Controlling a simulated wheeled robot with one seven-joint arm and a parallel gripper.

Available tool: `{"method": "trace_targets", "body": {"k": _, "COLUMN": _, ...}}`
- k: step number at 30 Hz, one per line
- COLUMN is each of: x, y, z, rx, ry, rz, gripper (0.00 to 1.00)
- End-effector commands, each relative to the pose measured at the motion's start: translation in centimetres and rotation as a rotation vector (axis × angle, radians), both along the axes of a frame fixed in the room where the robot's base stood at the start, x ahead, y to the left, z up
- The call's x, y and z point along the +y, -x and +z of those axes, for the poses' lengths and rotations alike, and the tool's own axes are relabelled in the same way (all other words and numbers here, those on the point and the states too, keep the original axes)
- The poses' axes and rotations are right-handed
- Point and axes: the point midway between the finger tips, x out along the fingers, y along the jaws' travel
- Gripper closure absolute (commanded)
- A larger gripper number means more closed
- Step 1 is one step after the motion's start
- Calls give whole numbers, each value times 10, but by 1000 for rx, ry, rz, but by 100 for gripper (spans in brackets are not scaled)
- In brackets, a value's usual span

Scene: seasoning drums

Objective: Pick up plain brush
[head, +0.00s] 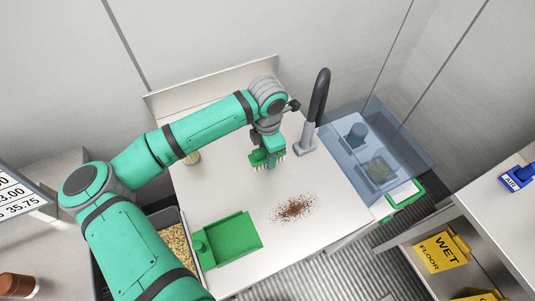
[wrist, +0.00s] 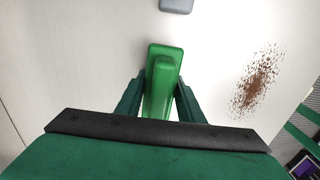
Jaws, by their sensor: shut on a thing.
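The plain brush (head: 262,157) is green with pale bristles along its lower edge. In the wrist view the brush (wrist: 165,65) shows from above, its raised handle between the two dark green fingers. My gripper (head: 268,146) is shut on that handle, above the back part of the white table. In the wrist view my gripper (wrist: 160,95) has a finger on each side of the brush. Whether the bristles touch the tabletop I cannot tell.
A reddish-brown powder spill (head: 294,208) lies on the table (head: 330,180). A green dustpan (head: 232,240) is at the front left. A dark grey curved post (head: 316,105) stands right of my gripper. A transparent blue guard (head: 360,125) lies beyond. A yellow wet-floor sign (head: 441,251) is at right.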

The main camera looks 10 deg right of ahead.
Motion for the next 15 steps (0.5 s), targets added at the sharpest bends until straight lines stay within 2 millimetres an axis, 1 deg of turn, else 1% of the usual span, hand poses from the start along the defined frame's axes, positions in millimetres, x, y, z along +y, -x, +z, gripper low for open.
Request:
{"method": "trace_targets", "body": {"k": 5, "x": 6, "y": -2, "z": 14, "rx": -3, "ry": -2, "rz": 10, "gripper": 95}}
{"method": "trace_targets", "body": {"k": 8, "x": 6, "y": -2, "z": 31, "rx": -5, "ry": -2, "rz": 9, "gripper": 95}}
{"method": "trace_targets", "body": {"k": 11, "x": 4, "y": 16, "z": 50, "rx": -5, "ry": -1, "rz": 1, "gripper": 95}}
{"method": "trace_targets", "body": {"k": 15, "x": 0, "y": 43, "z": 81, "rx": -5, "ry": -1, "rz": -5, "gripper": 95}}
